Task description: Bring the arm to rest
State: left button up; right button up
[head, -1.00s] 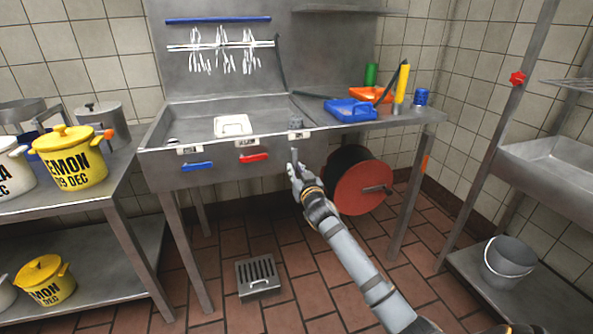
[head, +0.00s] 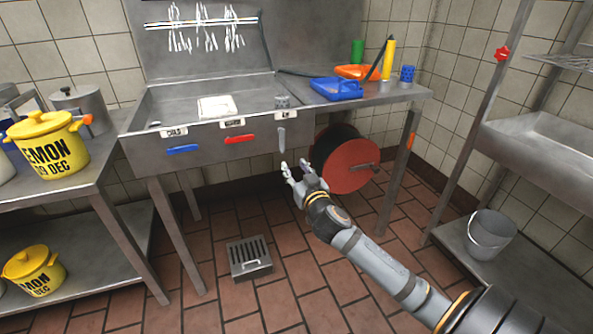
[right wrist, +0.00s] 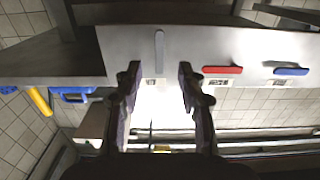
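My right gripper (head: 294,171) is in front of the sink unit, just below and in front of its grey lever (head: 282,139). Its fingers are apart with nothing between them. In the right wrist view the two dark fingers (right wrist: 157,88) stand well apart, and the grey lever (right wrist: 159,50) shows beyond the gap. The fingers look clear of the lever. My right arm reaches in from the lower right of the head view. My left gripper is not in view.
The steel sink (head: 150,110) has a blue lever (head: 183,149) and a red lever (head: 239,139). A red hose reel (head: 348,165) is under the counter. A floor drain (head: 249,262) lies below. Yellow pots (head: 48,150) stand left; a bucket (head: 490,236) is on the right shelf.

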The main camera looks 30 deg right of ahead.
jog(key=shift+s+a, duration=0.15)
jog(key=shift+s, duration=0.35)
